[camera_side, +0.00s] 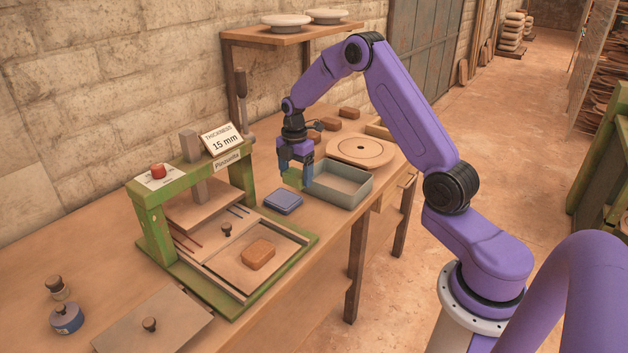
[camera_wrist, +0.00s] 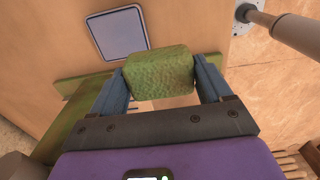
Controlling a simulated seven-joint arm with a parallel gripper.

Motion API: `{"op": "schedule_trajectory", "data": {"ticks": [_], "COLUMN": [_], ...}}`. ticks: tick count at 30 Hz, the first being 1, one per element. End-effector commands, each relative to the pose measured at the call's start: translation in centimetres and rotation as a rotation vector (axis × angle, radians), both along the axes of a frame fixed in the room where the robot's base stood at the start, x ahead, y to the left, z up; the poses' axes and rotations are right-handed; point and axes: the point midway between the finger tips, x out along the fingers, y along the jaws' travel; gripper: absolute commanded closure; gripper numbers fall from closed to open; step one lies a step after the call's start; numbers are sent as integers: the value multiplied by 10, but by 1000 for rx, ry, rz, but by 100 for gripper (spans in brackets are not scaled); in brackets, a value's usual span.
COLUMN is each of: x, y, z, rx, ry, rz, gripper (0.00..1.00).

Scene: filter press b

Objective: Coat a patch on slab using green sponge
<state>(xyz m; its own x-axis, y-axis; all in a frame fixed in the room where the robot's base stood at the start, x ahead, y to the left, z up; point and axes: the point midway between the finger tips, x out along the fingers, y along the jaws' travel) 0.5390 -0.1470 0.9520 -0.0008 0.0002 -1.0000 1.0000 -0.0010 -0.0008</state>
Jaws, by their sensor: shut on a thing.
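My gripper (camera_side: 297,175) is shut on the green sponge (camera_wrist: 160,74), which sits between its two blue fingers in the wrist view. In the side view the green sponge (camera_side: 291,178) shows partly behind a finger, held above the table beside the grey bin. A blue square pad with a pale rim (camera_side: 284,202) lies on the table, left of and below the gripper; it also shows in the wrist view (camera_wrist: 117,33). A pale flat slab (camera_side: 223,257) lies in the bed of the green press, apart from the sponge.
The green press frame (camera_side: 152,229) stands left of my gripper, with a sign on top. An open grey bin (camera_side: 366,187) is right of the gripper, with a round wooden disc (camera_side: 378,151) behind it.

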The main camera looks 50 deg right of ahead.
Motion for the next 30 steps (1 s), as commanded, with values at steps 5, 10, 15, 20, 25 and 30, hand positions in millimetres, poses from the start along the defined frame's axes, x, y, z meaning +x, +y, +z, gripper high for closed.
{"op": "schedule_trajectory", "data": {"ticks": [5,10,15,20,25,30], "x": [36,58,68,71,71,70], "y": [-8,-15,-18,-19,-19,-19], "z": [-10,-16,-19,-23,-35,-52], "rx": [0,0,0,0,0,0], "ry": [0,-1,-1,0,0,1], "rz": [0,0,0,1,0,0], "gripper": [46,46,46,46,46,46]}}
